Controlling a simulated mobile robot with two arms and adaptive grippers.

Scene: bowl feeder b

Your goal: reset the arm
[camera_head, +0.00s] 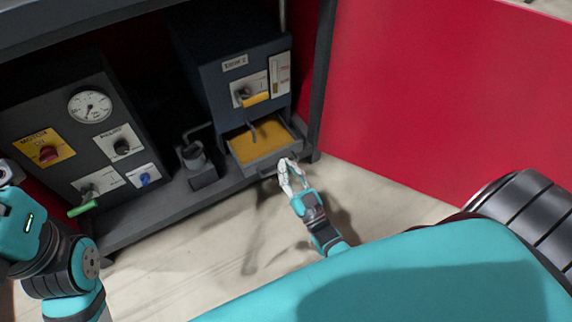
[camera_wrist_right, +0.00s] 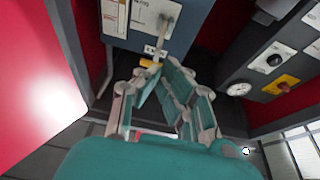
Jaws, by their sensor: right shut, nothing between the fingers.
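My right arm reaches from the lower right of the head view.
A grey drawer (camera_head: 262,165) with yellow-orange contents stands open under the blue feeder cabinet (camera_head: 215,75). A dark control panel (camera_head: 88,150) with gauge and knobs is to the left, with a small pump-like device (camera_head: 197,165) between. The pale floor (camera_head: 190,255) is clear in front.

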